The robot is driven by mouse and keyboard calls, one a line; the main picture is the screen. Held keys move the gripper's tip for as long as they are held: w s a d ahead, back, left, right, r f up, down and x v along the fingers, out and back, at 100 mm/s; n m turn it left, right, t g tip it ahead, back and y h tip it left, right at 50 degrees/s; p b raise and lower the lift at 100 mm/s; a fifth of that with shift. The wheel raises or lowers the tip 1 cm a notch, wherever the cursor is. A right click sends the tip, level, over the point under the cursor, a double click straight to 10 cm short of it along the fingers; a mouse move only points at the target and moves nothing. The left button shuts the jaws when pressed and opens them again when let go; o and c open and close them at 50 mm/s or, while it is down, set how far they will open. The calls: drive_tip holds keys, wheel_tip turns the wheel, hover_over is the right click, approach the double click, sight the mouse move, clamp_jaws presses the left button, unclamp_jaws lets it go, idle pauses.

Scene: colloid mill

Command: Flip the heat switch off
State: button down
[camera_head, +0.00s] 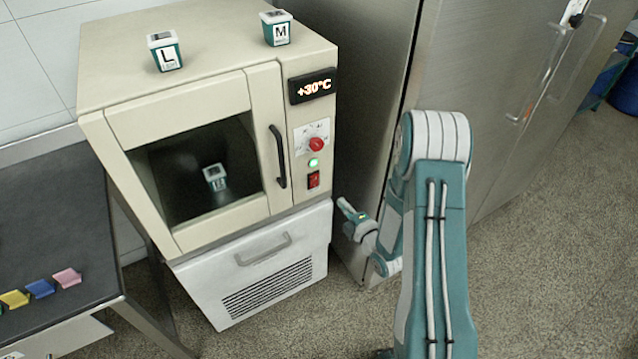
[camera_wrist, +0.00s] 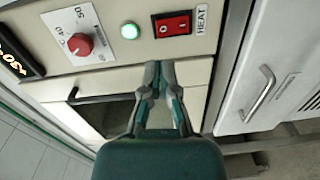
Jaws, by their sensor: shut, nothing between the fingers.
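The heat switch is a red rocker (camera_head: 313,180) low on the right panel of the beige oven. In the wrist view the red rocker (camera_wrist: 172,24) sits in a black frame beside a HEAT label (camera_wrist: 201,20). A green lamp (camera_wrist: 130,31) next to it is lit, and it also shows in the head view (camera_head: 313,162). My gripper (camera_wrist: 160,68) is shut and empty, its fingertips just below the switch in the wrist view and apparently apart from it. In the head view my gripper (camera_head: 342,203) is right of and below the switch.
A red dial (camera_head: 316,144) and a display reading +30°C (camera_head: 313,86) are above the switch. The oven door handle (camera_head: 278,156) stands out left of it. A steel cabinet (camera_head: 375,80) stands close on the right. Tubs L (camera_head: 165,52) and M (camera_head: 277,28) sit on top.

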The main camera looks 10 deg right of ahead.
sight(316, 179)
drive_tip(key=s+f+n+t, duration=0.1)
drive_tip(key=s+f+t, duration=0.1)
drive_tip(key=s+f, duration=0.1)
drive_tip(key=shift+s+f+y, duration=0.15)
drive_tip(key=shift+f+y, duration=0.2)
drive_tip(key=shift+y, duration=0.05)
drive_tip(key=x, duration=1.4)
drive_tip(key=shift+r, duration=0.1)
